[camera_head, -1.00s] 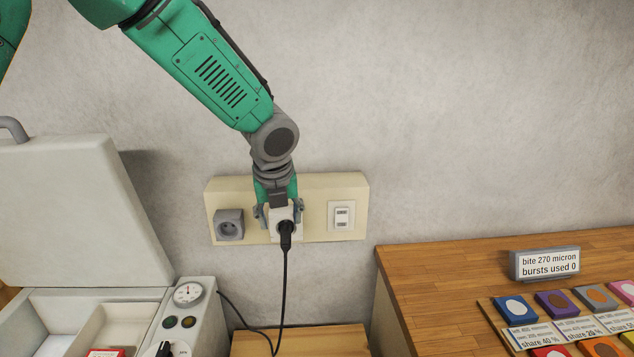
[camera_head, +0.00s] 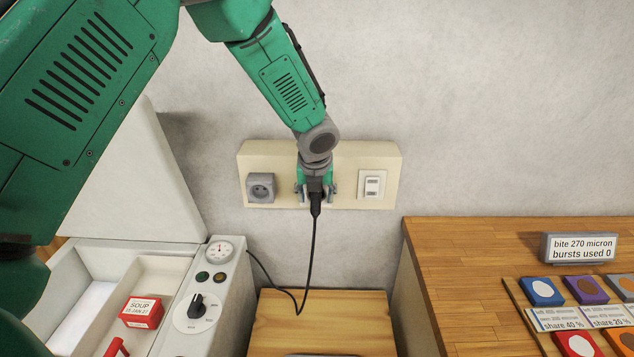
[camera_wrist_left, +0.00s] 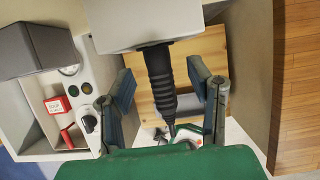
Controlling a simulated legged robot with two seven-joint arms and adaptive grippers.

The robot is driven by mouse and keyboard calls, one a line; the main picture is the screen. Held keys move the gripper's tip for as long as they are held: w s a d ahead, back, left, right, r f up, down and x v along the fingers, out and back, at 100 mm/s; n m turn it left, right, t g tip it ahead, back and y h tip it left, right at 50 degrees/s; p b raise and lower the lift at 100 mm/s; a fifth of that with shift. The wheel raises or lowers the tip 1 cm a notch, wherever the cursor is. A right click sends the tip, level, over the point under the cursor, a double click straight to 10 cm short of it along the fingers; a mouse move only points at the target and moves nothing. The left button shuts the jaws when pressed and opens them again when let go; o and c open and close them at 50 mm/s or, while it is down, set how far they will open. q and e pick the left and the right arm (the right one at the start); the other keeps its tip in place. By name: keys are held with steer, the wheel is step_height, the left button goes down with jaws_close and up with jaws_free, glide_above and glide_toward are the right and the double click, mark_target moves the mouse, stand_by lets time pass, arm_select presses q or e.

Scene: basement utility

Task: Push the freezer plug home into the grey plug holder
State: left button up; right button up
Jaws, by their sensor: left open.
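The black freezer plug (camera_head: 316,204) is at the white middle socket of the cream wall panel (camera_head: 346,148), its cable hanging down. In the left wrist view the ribbed plug (camera_wrist_left: 160,80) meets the white socket block (camera_wrist_left: 155,22); how deep it sits is hidden. The grey plug holder (camera_head: 262,188) is on the panel's left, its face empty; it also shows in the wrist view (camera_wrist_left: 35,48). My left gripper (camera_head: 316,190) is open, with one finger on each side of the plug. In the wrist view (camera_wrist_left: 161,76) gaps show between both fingers and the plug.
A white switch (camera_head: 372,186) is on the panel's right. Below left stands the open freezer (camera_head: 232,290) with a dial, a knob and a red soup box (camera_head: 142,312). A wooden stool (camera_head: 320,310) is under the panel. A wooden counter (camera_head: 440,250) with a sign is at right.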

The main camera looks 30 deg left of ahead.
arm_select(q)
steer(key=shift+w+a+f, duration=0.15)
steer(key=shift+w+f, duration=0.1)
steer(key=shift+f, duration=0.4)
jaws_close()
steer(key=shift+s, duration=0.2)
steer(key=shift+s+d, duration=0.55)
steer(key=shift+s, duration=0.25)
steer(key=shift+s+d, duration=0.5)
steer(key=shift+s, duration=0.3)
steer(key=shift+s+d, duration=0.55)
steer(key=shift+s, duration=0.25)
steer(key=s+a, duration=1)
steer(key=shift+a+b, duration=0.15)
steer(key=shift+b, duration=0.2)
steer(key=shift+s, duration=0.1)
